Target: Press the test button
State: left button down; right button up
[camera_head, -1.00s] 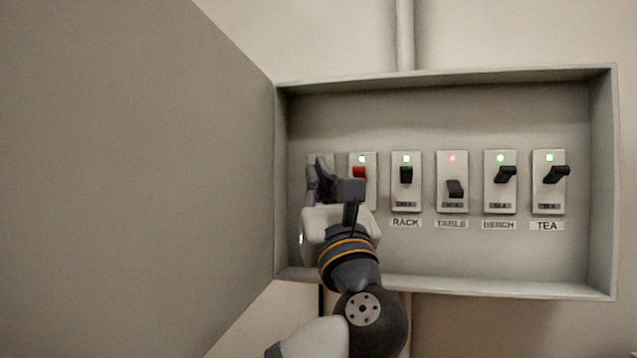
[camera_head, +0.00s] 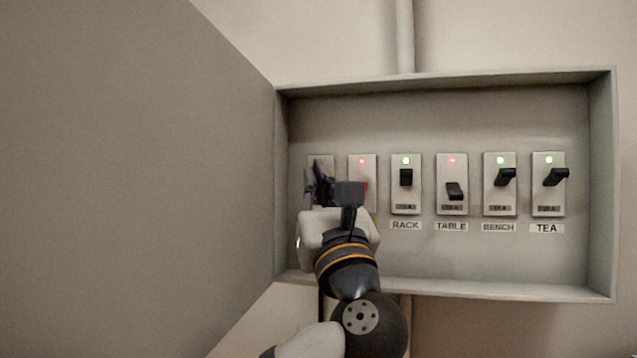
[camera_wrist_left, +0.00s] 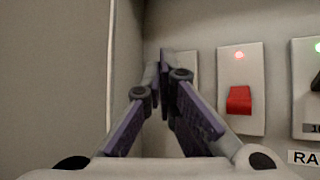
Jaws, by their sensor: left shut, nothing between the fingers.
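My left gripper (camera_head: 318,180) is inside the open wall box, shut and empty, with its fingertips in front of the leftmost plate (camera_head: 321,160). In the left wrist view the closed fingers (camera_wrist_left: 163,65) cover most of that plate (camera_wrist_left: 191,75); no test button shows, and contact cannot be told. Beside it is a plate (camera_head: 361,168) with a red light. Its red switch (camera_wrist_left: 238,100) shows clearly in the left wrist view and is mostly hidden by the gripper in the head view. My right gripper is not in view.
The box (camera_head: 450,285) has raised walls. Its door (camera_head: 130,180) stands open at left. To the right are the black RACK switch (camera_head: 406,177), TABLE switch (camera_head: 455,191) with a red light, BENCH switch (camera_head: 505,176) and TEA switch (camera_head: 556,176) with green lights.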

pick_arm(q)
jog(key=shift+s, duration=0.1)
jog(key=s, duration=0.1)
jog(key=s+a, duration=0.1)
jog(key=s, duration=0.1)
jog(key=s+p, duration=0.1)
jog(key=shift+s+a, duration=0.3)
jog(key=shift+s, duration=0.05)
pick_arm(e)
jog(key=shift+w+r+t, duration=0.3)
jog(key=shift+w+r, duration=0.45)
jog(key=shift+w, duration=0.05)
pick_arm(q)
jog(key=shift+d, duration=0.1)
